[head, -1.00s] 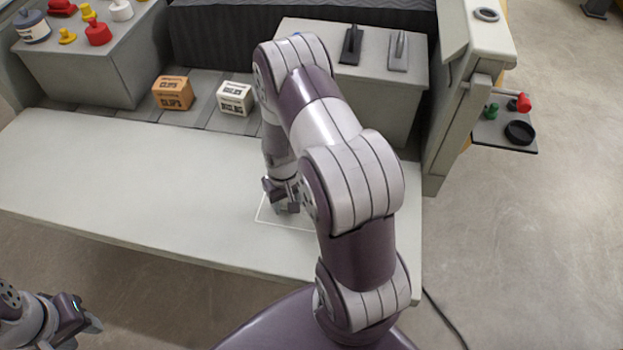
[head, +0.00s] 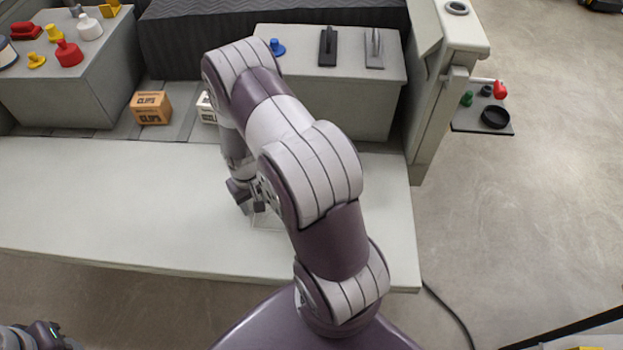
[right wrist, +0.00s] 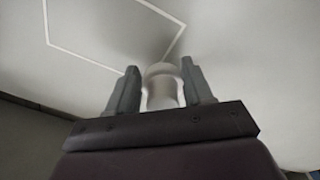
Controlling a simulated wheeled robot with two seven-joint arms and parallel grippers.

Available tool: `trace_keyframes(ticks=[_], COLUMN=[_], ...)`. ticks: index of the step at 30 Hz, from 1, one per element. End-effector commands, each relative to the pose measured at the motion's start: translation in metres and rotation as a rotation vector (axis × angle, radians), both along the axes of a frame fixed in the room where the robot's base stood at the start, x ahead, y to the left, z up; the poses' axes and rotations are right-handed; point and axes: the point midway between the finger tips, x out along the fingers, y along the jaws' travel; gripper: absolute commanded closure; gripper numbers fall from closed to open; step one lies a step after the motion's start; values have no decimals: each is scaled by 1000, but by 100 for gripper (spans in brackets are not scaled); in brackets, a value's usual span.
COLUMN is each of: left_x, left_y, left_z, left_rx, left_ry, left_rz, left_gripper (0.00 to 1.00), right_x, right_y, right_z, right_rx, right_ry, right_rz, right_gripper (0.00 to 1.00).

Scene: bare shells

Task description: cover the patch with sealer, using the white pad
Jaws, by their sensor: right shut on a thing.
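My right gripper (head: 254,203) is low over the pale work surface (head: 110,205). In the right wrist view its fingers (right wrist: 161,88) are shut on a white rounded knob (right wrist: 162,72), which fits the white pad. The pad's underside is hidden. The patch is marked by a thin white outline (right wrist: 85,57) on the surface; part of the outline also shows below the gripper in the head view (head: 266,222). A faint grey shade lies inside it, and I cannot tell whether it is sealer. My left gripper (head: 45,338) is partly cut off at the bottom left.
Behind the surface stand an orange box (head: 151,108) and a white box (head: 207,108), partly hidden by my arm. A grey block (head: 340,100) holds a blue knobbed piece (head: 277,47) and two trowel-like tools. The surface's left part is clear.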

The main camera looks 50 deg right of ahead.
Motion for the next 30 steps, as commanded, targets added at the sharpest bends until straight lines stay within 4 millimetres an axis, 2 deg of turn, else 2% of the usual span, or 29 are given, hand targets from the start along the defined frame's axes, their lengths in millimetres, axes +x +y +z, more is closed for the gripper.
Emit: trace_keyframes(ticks=[1, 15, 30], left_x=[0, 0, 0], left_y=[0, 0, 0], left_z=[8, 42, 43], left_rx=[0, 0, 0], left_ry=[0, 0, 0], left_rz=[0, 0, 0], left_gripper=[62, 62, 62], right_x=[1, 9, 10], right_y=[0, 2, 6], right_z=[9, 50, 52], right_rx=[0, 0, 0], right_ry=[0, -1, -1], right_rz=[0, 3, 14], right_gripper=[74, 74, 74])
